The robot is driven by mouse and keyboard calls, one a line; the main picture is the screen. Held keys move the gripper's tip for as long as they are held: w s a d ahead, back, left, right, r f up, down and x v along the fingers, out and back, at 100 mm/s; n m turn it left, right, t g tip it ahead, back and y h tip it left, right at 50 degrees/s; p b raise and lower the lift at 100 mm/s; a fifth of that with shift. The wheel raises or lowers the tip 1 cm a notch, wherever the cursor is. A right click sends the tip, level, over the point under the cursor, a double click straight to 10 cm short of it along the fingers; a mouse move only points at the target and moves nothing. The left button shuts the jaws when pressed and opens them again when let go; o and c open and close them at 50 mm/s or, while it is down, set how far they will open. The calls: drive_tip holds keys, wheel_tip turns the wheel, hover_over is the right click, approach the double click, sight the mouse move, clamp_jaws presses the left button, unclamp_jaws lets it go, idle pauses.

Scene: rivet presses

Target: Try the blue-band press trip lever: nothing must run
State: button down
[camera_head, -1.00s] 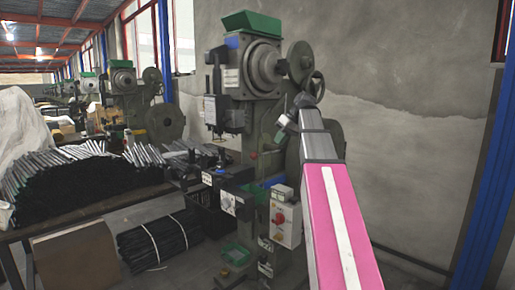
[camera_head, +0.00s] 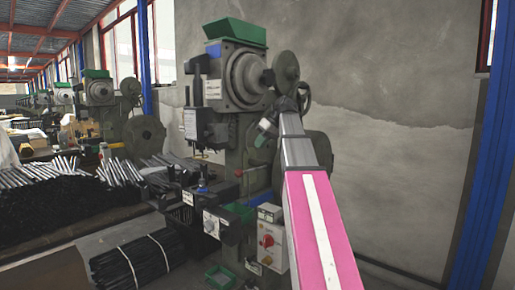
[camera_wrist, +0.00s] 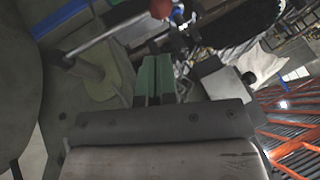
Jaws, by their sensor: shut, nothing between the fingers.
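The near press (camera_head: 235,125) is grey-green, with a blue patch (camera_head: 214,50) on its upper left side. A lever with a red knob (camera_head: 238,173) sticks out left from its column. In the wrist view the lever's metal rod (camera_wrist: 105,38) runs up to the red knob (camera_wrist: 160,9). My gripper (camera_head: 263,138) is in front of the press column, above and right of the knob. In the wrist view my gripper's green fingers (camera_wrist: 157,62) are shut and empty, apart from the rod and knob. The press flywheel is partly hidden behind my arm.
A control box (camera_head: 271,240) with a red switch is on the press front. Bundled dark rods (camera_head: 135,262) lie on the floor at left, and piled rods (camera_head: 50,210) lie on a bench. More presses (camera_head: 100,95) stand behind. A grey wall is at right.

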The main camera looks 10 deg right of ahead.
drive_tip(key=x, duration=1.1)
drive_tip(key=shift+a+f, duration=0.2)
drive_tip(key=shift+f, duration=0.15)
wheel_tip(320, 180, down, 8)
drive_tip(key=t+h, duration=0.1)
drive_tip(key=h, duration=0.1)
drive_tip(key=shift+s+f+n+t+h, duration=0.2)
drive_tip(key=shift+n+t+h, duration=0.2)
drive_tip(key=shift+s+f, duration=0.1)
